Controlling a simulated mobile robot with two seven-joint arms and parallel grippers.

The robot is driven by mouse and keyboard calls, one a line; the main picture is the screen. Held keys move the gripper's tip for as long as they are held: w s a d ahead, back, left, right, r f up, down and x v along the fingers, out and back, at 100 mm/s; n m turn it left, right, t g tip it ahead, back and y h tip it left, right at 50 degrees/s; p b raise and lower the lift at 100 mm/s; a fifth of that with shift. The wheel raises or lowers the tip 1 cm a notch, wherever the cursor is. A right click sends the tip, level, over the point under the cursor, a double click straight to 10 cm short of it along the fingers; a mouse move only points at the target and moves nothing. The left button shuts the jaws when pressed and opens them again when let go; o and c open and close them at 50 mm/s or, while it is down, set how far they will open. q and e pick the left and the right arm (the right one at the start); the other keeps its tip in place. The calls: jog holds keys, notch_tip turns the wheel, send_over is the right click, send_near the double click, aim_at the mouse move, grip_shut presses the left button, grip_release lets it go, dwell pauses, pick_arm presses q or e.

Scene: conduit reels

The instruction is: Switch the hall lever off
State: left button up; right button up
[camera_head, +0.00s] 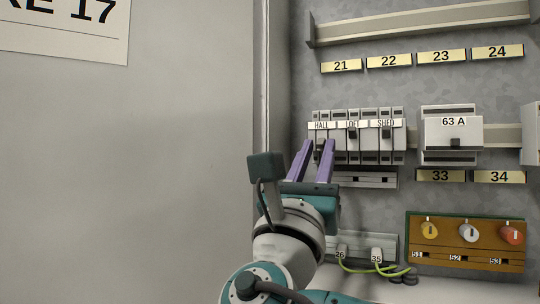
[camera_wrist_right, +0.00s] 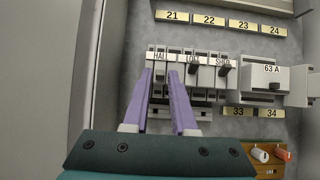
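A row of grey breakers labelled HALL, LOFT and SHED sits on a rail in the head view. The hall lever (camera_head: 319,145) is a small dark toggle under the HALL label, partly hidden by my fingers. The loft lever (camera_head: 352,133) and shed lever (camera_head: 386,132) show clearly to its right. My right gripper (camera_head: 318,148) is open, its two purple fingers pointing up at the HALL breaker, one on each side of the lever. In the right wrist view the gripper (camera_wrist_right: 161,76) also shows apart fingertips below the HALL label. I cannot tell whether they touch. My left gripper is out of view.
A 63 A switch (camera_head: 451,134) stands right of the breakers. Below are a terminal strip (camera_head: 345,246) with green-yellow wires and a brown panel (camera_head: 465,255) with coloured knobs. A grey cabinet door or wall (camera_head: 130,170) fills the left.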

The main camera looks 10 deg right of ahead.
jog(key=shift+o, duration=1.3)
jog(key=b+v, duration=0.1)
jog(key=v, duration=0.9)
jog(key=shift+d, duration=0.1)
